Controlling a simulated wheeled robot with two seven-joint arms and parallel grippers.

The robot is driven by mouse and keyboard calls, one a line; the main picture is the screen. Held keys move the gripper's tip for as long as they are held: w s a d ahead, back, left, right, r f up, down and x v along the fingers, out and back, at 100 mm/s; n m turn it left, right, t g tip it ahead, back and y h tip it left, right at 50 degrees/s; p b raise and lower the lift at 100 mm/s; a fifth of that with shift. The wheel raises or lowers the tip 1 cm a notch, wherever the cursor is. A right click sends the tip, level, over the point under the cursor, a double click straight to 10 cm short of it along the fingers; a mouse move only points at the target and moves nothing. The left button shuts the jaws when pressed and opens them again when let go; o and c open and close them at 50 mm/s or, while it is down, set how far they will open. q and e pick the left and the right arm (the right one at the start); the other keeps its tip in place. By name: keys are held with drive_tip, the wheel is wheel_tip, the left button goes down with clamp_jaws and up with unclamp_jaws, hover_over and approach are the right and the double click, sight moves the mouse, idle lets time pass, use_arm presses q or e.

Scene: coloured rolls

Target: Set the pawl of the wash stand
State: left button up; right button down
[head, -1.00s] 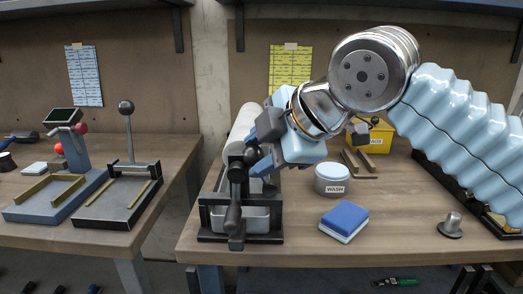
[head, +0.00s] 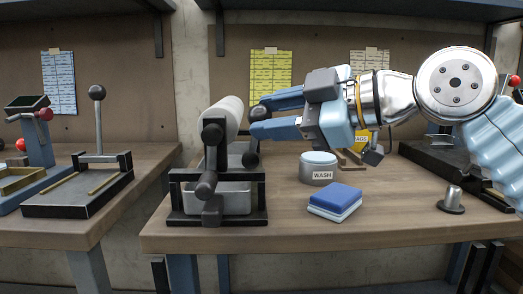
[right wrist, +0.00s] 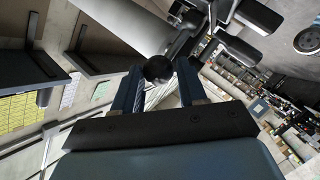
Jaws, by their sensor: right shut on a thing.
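The wash stand is a black frame (head: 258,205) with a grey tray (head: 232,198) and a pale roll (head: 229,110) above it, near the table's left front edge. A crank (head: 212,150) with dark knobs hangs on its front. The right wrist view shows the ball (right wrist: 158,68) between the fingertips. Which part is the pawl is unclear. My left gripper is out of view.
A grey tub labelled WASH (head: 318,170) and a blue sponge block (head: 337,198) stand right of the stand. A metal peg (head: 452,199) is farther right. Another stand with an upright lever (head: 98,125) is on the left table, across a gap. The front centre-right tabletop is clear.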

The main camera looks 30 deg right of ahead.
drive_tip(key=shift+s+d+f+m+t+y+b, duration=0.25)
drive_tip(key=shift+d+f+m+t+y+b, duration=0.35)
drive_tip(key=shift+b, duration=1.05)
drive_tip(key=shift+s+d+f+m+t+y+b, duration=0.25)
drive_tip(key=shift+t+b, duration=0.55)
drive_tip(key=shift+b, duration=0.85)
drive_tip(key=c, duration=0.6)
unclamp_jaws()
drive_tip(key=shift+w, duration=0.1)
drive_tip(key=shift+r, duration=0.1)
drive_tip(key=p+v, duration=0.1)
drive_tip(key=v, duration=1.3)
drive_tip(key=shift+a, duration=0.1)
